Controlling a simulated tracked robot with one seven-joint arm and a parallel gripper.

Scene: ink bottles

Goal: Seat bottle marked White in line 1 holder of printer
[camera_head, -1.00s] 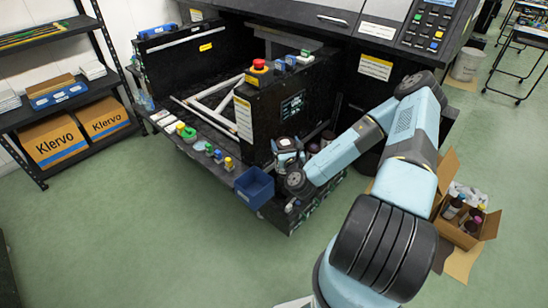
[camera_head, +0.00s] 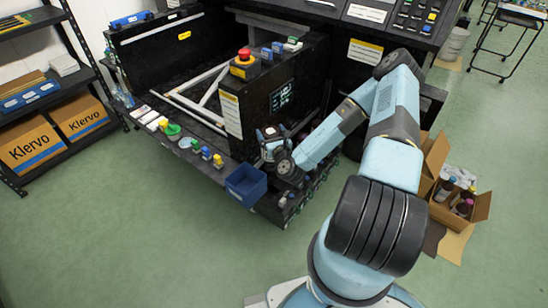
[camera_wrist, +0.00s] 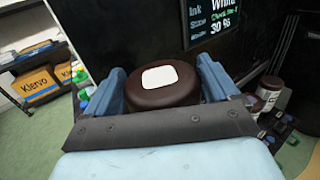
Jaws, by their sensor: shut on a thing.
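My gripper (camera_wrist: 162,72) is shut on a dark brown bottle (camera_wrist: 165,94), with one blue finger on each side. The bottle's round top faces the wrist camera and carries a blank white patch; any name on its side is hidden. In the head view my gripper (camera_head: 269,138) is low at the front of the black printer (camera_head: 312,95), beside its panel. The printer's small screen (camera_wrist: 212,22) reads "White" and "30 %" in the wrist view, just beyond the bottle. I cannot tell whether the bottle touches a holder.
Another brown-capped bottle (camera_wrist: 270,88) stands to the right in the wrist view. A blue bin (camera_head: 246,185) is left of my gripper. An open carton (camera_head: 480,207) with several bottles stands on the floor at right. The floor in front is clear.

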